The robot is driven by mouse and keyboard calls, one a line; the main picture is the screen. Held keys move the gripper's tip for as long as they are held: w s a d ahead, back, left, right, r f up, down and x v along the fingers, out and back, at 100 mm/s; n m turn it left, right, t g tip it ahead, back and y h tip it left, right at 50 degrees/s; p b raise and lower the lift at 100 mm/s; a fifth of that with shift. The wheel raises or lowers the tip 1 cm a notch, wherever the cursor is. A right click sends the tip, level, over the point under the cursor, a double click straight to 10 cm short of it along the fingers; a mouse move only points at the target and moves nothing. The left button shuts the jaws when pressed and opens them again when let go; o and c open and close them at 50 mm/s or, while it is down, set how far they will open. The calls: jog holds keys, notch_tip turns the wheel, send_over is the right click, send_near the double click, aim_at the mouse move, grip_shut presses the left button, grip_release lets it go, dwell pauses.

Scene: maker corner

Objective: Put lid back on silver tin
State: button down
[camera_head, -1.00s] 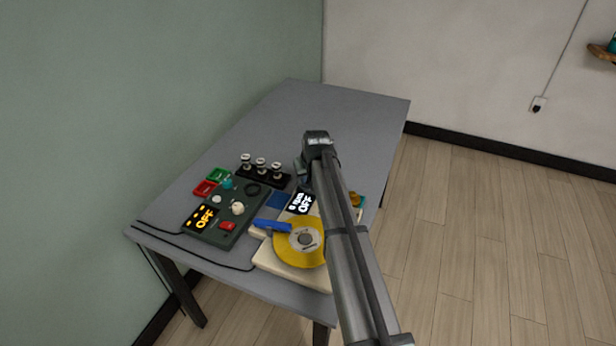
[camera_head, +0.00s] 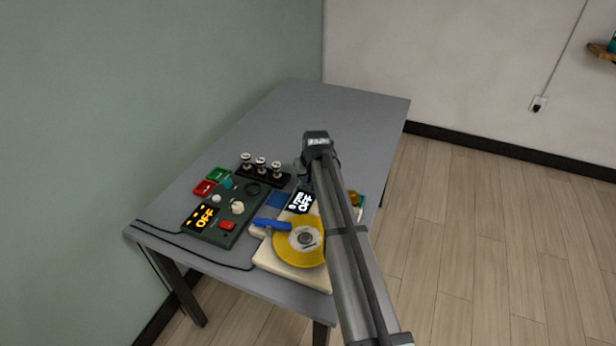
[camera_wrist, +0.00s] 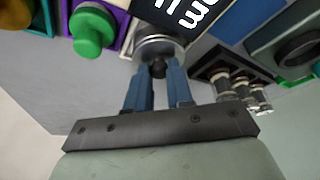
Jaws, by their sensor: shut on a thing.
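My gripper (camera_wrist: 158,80) has two blue fingers shut around a small dark knob (camera_wrist: 158,68) in the wrist view. The knob is at the near side of a round silver metal piece (camera_wrist: 160,46), which looks like the silver tin or its lid. I cannot tell where lid and tin meet, or whether they touch. In the head view, my gripper (camera_head: 304,174) is low over the table, mostly hidden by my arm, and the tin and lid are hidden there.
A black rack (camera_head: 262,177) with three pale-topped pieces stands close left of my gripper. A control box (camera_head: 228,214) and a machine with a yellow disc (camera_head: 290,252) are nearer. A purple-edged box with a green knob (camera_wrist: 90,30) is close by. The far table (camera_head: 340,105) is clear.

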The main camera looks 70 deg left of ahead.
dwell(0.3)
jog(key=shift+c, duration=2.2)
grip_release()
jog(key=shift+r, duration=0.15)
jog(key=shift+r, duration=3.35)
grip_shut()
